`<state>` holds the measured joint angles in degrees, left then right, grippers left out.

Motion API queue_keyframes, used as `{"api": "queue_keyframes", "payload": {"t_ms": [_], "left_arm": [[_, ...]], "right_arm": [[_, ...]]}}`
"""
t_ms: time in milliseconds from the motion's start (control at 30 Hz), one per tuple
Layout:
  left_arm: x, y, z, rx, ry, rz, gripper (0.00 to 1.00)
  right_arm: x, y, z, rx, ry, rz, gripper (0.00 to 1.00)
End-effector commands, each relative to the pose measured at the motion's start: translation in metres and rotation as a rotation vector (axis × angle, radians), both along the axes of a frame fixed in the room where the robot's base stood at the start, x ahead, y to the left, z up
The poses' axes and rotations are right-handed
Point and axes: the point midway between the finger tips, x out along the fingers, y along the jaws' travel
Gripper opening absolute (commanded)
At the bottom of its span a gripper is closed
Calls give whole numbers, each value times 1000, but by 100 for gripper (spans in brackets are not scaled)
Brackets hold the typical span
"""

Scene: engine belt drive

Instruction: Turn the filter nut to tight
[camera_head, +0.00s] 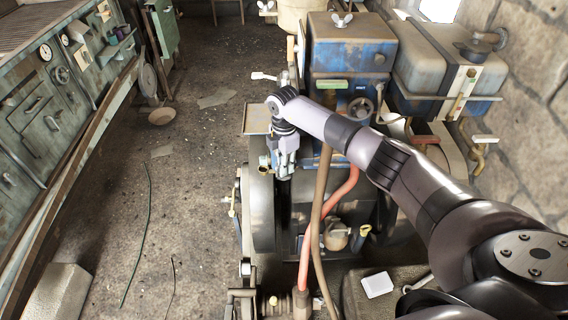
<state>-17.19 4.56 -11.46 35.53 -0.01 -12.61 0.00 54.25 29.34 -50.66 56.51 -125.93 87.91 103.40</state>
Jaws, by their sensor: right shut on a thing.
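My right arm reaches in from the lower right across the engine (343,45). My right gripper (286,170) points down at the engine's left side, above the large dark wheel (262,215). Its fingers are closed on a small part there, which seems to be the filter nut. The fingers hide the nut almost fully, so I cannot tell how far it is turned. A small brass fitting (264,161) shows just left of the fingers. My left gripper is not in view.
A red hose (343,194) and a brown hose (320,200) run down right of the gripper. A small tray (257,119) sticks out to its left. A grey tank (440,62) stands right. Open floor (200,220) lies left, before a green cabinet (45,115).

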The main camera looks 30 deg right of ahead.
Motion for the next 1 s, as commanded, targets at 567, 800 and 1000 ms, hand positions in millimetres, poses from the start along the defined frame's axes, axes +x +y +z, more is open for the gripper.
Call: {"api": "queue_keyframes", "payload": {"t_ms": [567, 800, 1000], "left_arm": [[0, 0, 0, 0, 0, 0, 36], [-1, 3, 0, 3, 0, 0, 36], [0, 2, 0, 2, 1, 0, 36]], "right_arm": [[1, -1, 1, -1, -3, 0, 39], [1, -1, 1, -1, -4, 0, 39], [1, -1, 1, -2, -4, 10, 39]]}}
